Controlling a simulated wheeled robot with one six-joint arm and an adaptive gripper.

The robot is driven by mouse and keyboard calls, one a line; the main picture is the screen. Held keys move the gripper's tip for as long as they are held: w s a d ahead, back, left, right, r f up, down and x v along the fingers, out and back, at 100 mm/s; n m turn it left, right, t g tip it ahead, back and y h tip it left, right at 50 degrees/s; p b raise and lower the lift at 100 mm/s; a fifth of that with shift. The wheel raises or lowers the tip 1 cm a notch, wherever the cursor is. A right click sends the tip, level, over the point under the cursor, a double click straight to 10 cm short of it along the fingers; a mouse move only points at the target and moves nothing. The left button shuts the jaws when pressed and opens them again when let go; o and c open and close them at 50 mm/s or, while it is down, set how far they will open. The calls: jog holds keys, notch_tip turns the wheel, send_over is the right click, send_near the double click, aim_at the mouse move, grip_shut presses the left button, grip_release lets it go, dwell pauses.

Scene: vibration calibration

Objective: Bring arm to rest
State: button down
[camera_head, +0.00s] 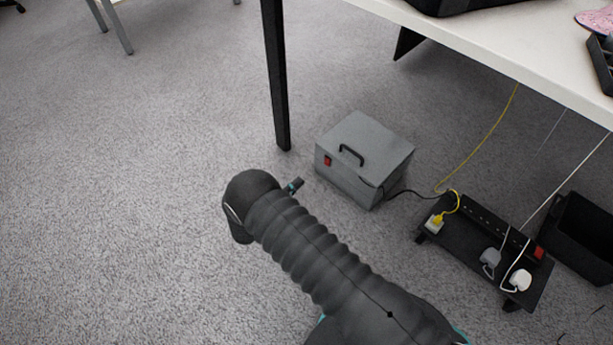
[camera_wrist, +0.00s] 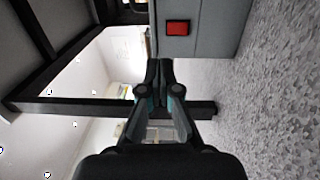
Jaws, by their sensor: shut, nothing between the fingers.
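My arm, in a dark ribbed sleeve, reaches from the bottom of the head view toward the middle. My gripper (camera_wrist: 159,72) is shut and empty in the wrist view, with its fingertips together. In the head view only a small part of my gripper (camera_head: 296,185) shows past the arm's end. A grey box (camera_head: 365,155) with a black handle and a red switch (camera_head: 327,160) stands on the carpet just beyond it. In the wrist view the grey box (camera_wrist: 215,40) and its red switch (camera_wrist: 177,28) show close above and right of the fingertips.
A white table (camera_head: 540,65) with a black leg (camera_head: 275,75) stands at the upper right, over the box. A black power strip (camera_head: 490,250) with plugs and cables lies at the right, beside a black bin (camera_head: 585,235). The carpet (camera_head: 120,190) at the left is clear.

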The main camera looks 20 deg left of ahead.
jog(key=shift+s+a+r, duration=0.1)
jog(key=shift+s+a, duration=0.15)
jog(key=shift+s, duration=0.45)
